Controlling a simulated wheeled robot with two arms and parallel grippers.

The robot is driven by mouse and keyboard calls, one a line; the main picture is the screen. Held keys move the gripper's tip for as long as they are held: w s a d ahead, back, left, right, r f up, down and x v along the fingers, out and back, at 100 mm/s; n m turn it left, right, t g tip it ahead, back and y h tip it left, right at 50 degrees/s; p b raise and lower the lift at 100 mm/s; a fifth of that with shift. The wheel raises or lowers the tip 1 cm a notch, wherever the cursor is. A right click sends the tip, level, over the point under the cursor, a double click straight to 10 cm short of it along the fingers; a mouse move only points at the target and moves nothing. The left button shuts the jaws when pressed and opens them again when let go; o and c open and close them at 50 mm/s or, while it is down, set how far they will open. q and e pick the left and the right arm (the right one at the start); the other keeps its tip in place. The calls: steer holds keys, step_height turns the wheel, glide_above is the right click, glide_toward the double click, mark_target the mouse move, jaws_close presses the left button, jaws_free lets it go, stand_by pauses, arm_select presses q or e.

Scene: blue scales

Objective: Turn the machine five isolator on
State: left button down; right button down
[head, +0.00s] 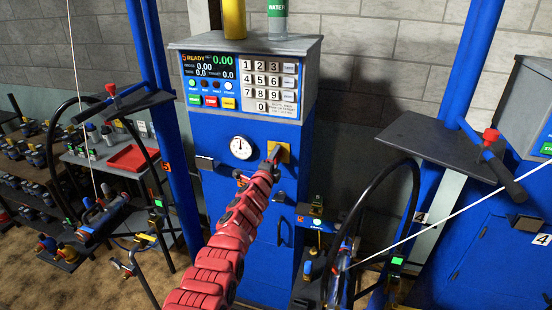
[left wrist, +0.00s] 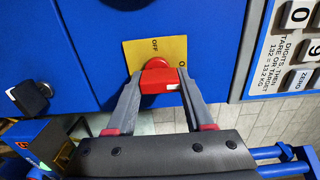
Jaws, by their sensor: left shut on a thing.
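Machine five (head: 253,220) is a blue cabinet with a 5 READY display (head: 209,68). Its isolator is a red knob (left wrist: 158,77) on a yellow plate (head: 285,150). In the left wrist view the plate (left wrist: 133,50) shows OFF at its top and another letter at its right, partly covered. The knob has a white mark on its lower right. My left gripper (left wrist: 157,92) is shut on the knob, one grey finger on each side. In the head view my red left arm reaches up to the plate, and the gripper (head: 273,160) hides most of the knob. My right gripper is not in view.
A round gauge (head: 241,147) and a keypad (head: 270,88) are on the same machine. A yellow cylinder (head: 234,20) and a WATER bottle (head: 277,20) stand on top. Machine four (head: 490,240) is at the right. A bench with a red tray (head: 132,157) is at the left.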

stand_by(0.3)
arm_select(q)
steer(key=shift+c, duration=1.4)
jaws_free()
steer(key=shift+f, duration=0.1)
